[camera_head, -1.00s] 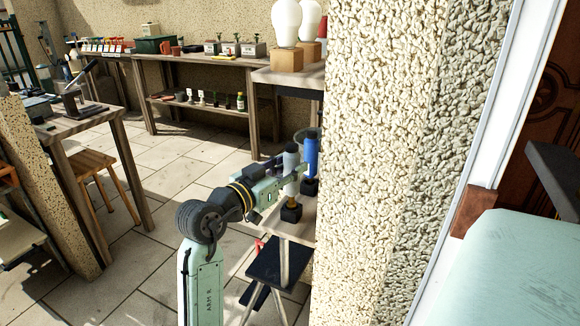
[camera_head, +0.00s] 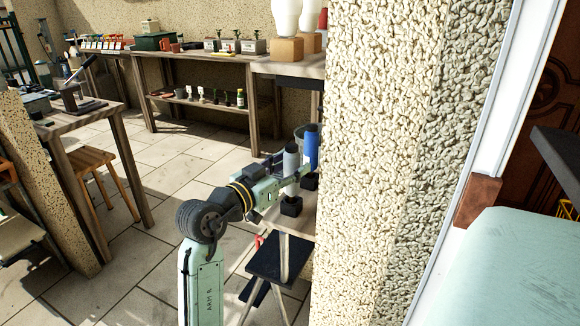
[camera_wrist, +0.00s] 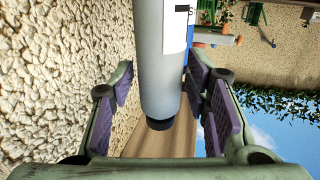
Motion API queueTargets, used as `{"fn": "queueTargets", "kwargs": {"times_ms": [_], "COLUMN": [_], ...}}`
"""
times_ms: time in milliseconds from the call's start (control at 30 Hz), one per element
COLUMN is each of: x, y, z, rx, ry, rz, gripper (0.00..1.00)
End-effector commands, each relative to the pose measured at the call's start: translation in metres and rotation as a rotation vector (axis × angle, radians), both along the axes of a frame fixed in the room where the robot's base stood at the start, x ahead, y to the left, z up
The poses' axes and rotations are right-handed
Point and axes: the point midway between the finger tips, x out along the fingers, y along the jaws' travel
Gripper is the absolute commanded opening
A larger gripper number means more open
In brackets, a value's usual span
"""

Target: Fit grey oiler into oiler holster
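The grey oiler (camera_head: 291,161) stands upright in the head view, above a dark block (camera_head: 291,206) near the pillar. My gripper (camera_head: 298,173) is at its side, with the fingers around its body. In the wrist view, the grey oiler (camera_wrist: 163,60) runs down between the purple finger pads of my gripper (camera_wrist: 160,88). A gap shows at the left pad, while the right pad is close to the oiler; contact there is unclear. The gripper is open. I cannot make out an empty oiler holster for certain.
A blue oiler (camera_head: 311,148) stands just behind and right of the grey one. The rough stone pillar (camera_head: 375,180) is close on the right. A small dark stool (camera_head: 278,260) stands below my arm. The tiled floor (camera_head: 150,255) on the left is clear.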

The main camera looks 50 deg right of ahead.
Motion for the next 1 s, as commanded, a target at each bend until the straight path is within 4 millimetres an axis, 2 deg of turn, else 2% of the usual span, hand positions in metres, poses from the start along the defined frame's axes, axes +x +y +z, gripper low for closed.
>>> {"fn": "queueTargets", "kwargs": {"times_ms": [100, 467, 567, 900, 1000], "x": [0.0, 0.001, 0.001, -0.001, -0.002], "y": [0.0, 0.004, 0.016, 0.087, 0.103], "z": [0.0, -0.001, 0.0, 0.0, 0.0], "rx": [0.001, 0.002, 0.0, 0.0, 0.001], "ry": [0.0, 0.001, 0.001, 0.001, 0.001], "rz": [0.0, 0.001, 0.002, 0.005, 0.003], "gripper": [0.53, 0.53, 0.53, 0.53, 0.53]}}
